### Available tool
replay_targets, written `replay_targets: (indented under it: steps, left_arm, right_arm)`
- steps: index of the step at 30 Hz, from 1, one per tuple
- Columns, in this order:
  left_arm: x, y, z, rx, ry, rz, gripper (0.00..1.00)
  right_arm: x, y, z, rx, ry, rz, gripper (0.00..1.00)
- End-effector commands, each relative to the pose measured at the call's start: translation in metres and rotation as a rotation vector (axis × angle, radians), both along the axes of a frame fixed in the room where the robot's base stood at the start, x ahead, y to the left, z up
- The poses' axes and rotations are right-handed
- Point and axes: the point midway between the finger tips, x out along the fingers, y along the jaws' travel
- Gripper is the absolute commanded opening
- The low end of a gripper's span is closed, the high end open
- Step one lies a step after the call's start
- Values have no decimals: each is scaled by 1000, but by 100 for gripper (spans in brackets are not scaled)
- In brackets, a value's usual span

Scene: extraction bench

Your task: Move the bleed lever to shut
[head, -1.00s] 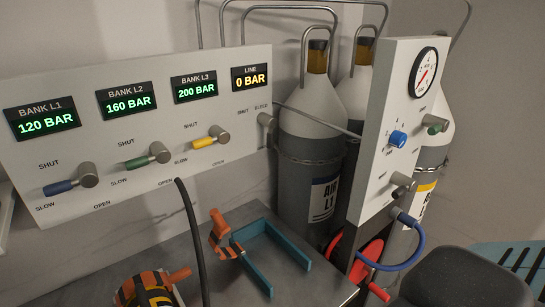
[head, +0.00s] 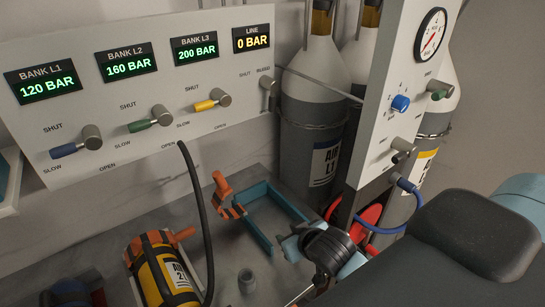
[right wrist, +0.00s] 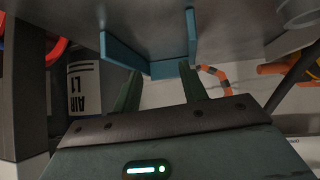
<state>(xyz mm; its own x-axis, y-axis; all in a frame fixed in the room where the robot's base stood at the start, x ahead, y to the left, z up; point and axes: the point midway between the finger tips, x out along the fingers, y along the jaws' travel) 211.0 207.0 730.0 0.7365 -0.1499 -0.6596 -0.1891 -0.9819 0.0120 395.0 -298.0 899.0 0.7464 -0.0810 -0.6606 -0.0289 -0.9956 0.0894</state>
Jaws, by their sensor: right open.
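The bleed lever (head: 268,84) is a small grey lever at the right end of the bank panel (head: 205,118), below the LINE display and by the SHUT and BLEED labels. It appears to point down; its exact setting is hard to tell. My right gripper (head: 290,240) is open and empty, low over the bench by the blue bracket, well below and in front of the lever. In the right wrist view its two fingers (right wrist: 160,90) stand apart, with the bracket (right wrist: 165,68) beyond them. The lever is not visible there. My left gripper is out of view.
Blue, green and yellow levers line the bank panel. A striped cylinder (head: 163,270) and a black hose (head: 197,215) are on the left of the bench. Tall gas cylinders (head: 313,145) stand behind. A gauge panel (head: 385,115) with blue hose (head: 385,228) stands right.

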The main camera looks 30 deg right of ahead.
Motion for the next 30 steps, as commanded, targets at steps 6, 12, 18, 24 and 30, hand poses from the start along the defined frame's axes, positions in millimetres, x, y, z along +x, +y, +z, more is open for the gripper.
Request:
replay_targets:
  steps: [6, 12, 18, 24, 30]
  left_arm:
    - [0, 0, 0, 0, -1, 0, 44]
    - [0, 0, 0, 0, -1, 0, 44]
    - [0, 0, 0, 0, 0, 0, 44]
    - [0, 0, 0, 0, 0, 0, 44]
    - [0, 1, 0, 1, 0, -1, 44]
  right_arm:
    - [116, -49, 111, 22, -389, -52, 43]
    - [169, -83, 204, 56, -641, -68, 43]
    - [182, -96, 240, 75, -734, -69, 43]
    - [184, -96, 241, 76, -737, -69, 43]
    - [200, -98, 241, 75, -736, -70, 43]
